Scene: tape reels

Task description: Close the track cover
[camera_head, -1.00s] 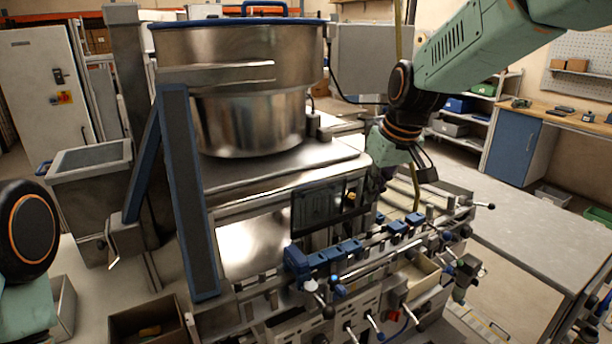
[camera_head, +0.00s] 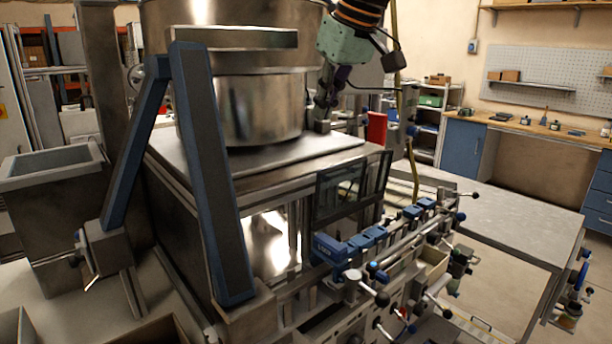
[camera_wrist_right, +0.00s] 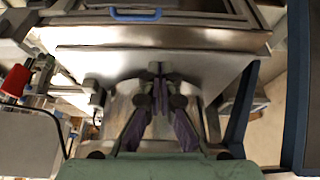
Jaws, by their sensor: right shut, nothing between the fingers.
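A dark, framed see-through panel (camera_head: 340,190) stands upright behind the track (camera_head: 400,232) in the head view; it looks like the track cover, though I cannot be sure. A second narrow dark panel (camera_head: 377,175) stands at its right. My right gripper (camera_head: 324,108) is beside the steel drum, above and behind the panels and apart from them. In the right wrist view its purple fingers (camera_wrist_right: 160,92) are together and empty, with a steel surface beyond. My left gripper is out of view.
The large steel drum (camera_head: 258,105) stands on the machine top. A blue-edged post (camera_head: 208,170) rises in front of it. Blue blocks (camera_head: 332,247) and several knobbed levers line the track. A grey table (camera_head: 500,215) is at the right. A blue handle (camera_wrist_right: 135,14) shows in the wrist view.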

